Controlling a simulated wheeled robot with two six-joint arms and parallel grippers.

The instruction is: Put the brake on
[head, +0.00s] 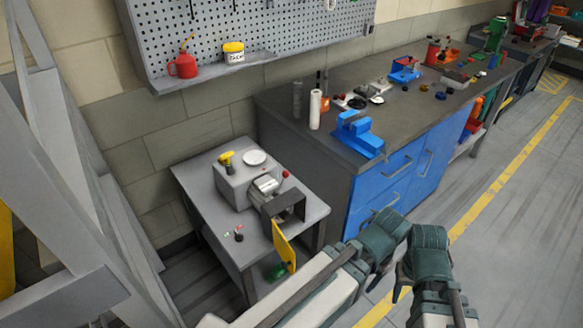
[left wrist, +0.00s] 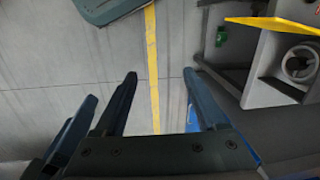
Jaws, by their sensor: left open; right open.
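A grey machine (head: 236,188) stands on a small grey table. It has a yellow knob (head: 226,159), a white disc (head: 255,157) on top and a small red ball (head: 284,174) at its right side. An open dark housing (head: 284,204) sits at its front, with a yellow panel (head: 284,246) hanging by it. The yellow panel also shows in the left wrist view (left wrist: 270,24). I cannot tell which part is the brake. My left gripper (head: 384,242) is open and empty, right of the table and apart from the machine. My right gripper (head: 424,258) is open beside it, over the floor.
A small black button piece (head: 238,234) lies on the small table's front (head: 215,210). A blue-fronted workbench (head: 395,185) with a blue vise (head: 357,135) and several tools stands behind. A grey frame (head: 60,170) rises at left. The floor at right is clear, with a yellow line (head: 515,170).

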